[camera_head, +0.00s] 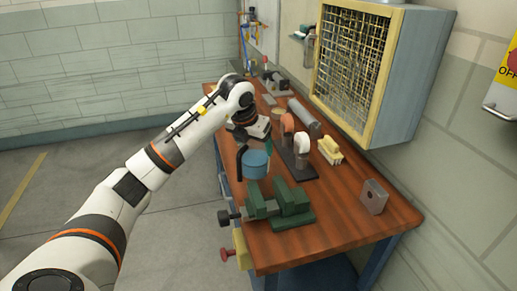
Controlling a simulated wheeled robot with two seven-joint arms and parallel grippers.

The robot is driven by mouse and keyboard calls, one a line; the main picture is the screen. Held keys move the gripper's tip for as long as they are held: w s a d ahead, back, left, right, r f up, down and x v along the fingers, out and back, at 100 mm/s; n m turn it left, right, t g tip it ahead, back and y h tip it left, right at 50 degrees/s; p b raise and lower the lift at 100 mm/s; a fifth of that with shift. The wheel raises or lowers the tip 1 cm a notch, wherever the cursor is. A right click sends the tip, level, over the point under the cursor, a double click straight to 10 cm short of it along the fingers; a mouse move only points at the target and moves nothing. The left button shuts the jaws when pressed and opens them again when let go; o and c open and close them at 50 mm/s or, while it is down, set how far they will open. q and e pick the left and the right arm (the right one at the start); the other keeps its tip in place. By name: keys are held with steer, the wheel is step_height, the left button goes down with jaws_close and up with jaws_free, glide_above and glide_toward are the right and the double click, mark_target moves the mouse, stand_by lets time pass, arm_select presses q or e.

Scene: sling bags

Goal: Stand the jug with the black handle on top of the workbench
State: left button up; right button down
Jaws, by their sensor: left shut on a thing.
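The jug (256,165) is a blue cylinder with a black handle (240,162) on its left side. It is upright at the left edge of the wooden-topped workbench (330,218), behind the green vise. My left gripper (267,146) is above the jug's rim, with its fingers pointing down, and is shut on the jug. The fingertips are small and partly hidden, so the exact grip point is unclear. I cannot tell whether the jug's base touches the bench top. My right gripper is not in view.
A green vise (278,204) stands in front of the jug. A dark stand with round pieces (298,155), a yellow-and-white block (330,150) and a grey metal block (373,196) are to the right. A yellow-framed mesh cabinet (360,70) hangs above.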

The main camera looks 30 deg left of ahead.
mark_target(254, 158)
arm_select(q)
steer(key=shift+f, duration=0.9)
step_height(254, 158, down, 3)
steer(key=shift+w+f+p, duration=0.1)
steer(key=shift+p, duration=0.25)
steer(key=shift+f, duration=0.25)
steer(key=shift+a+f, duration=0.1)
steer(key=o, duration=1.3)
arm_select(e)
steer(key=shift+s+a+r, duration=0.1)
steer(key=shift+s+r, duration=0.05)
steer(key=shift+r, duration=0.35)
